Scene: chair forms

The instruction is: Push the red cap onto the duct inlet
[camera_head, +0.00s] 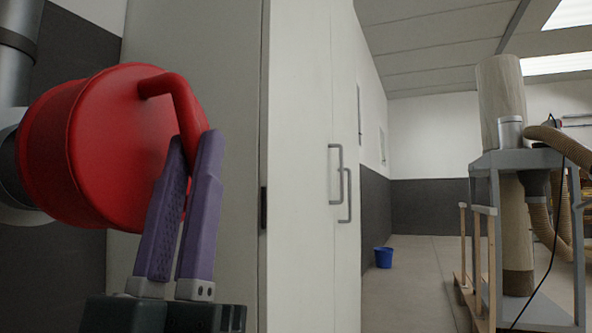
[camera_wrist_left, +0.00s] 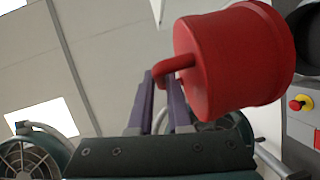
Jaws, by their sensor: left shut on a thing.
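The red cap (camera_head: 95,150) is a round, shallow drum with a bent handle on its face, at the left of the head view. My left gripper (camera_head: 195,145) has its purple fingers shut on that handle. The wrist view shows the same cap (camera_wrist_left: 235,62) with the handle between the fingers (camera_wrist_left: 163,78). The grey duct inlet (camera_head: 12,185) shows at the left edge of the head view, partly hidden behind the cap. Its dark mouth (camera_wrist_left: 308,35) shows beside the cap in the wrist view. I cannot tell whether cap and inlet touch. My right gripper is not in view.
A tall pale cabinet (camera_head: 308,200) stands right behind the gripper. A grey panel with a red knob (camera_wrist_left: 300,103) is at the right of the wrist view. A blue bucket (camera_head: 383,257) and a grey-framed machine (camera_head: 525,160) stand farther off; floor between is clear.

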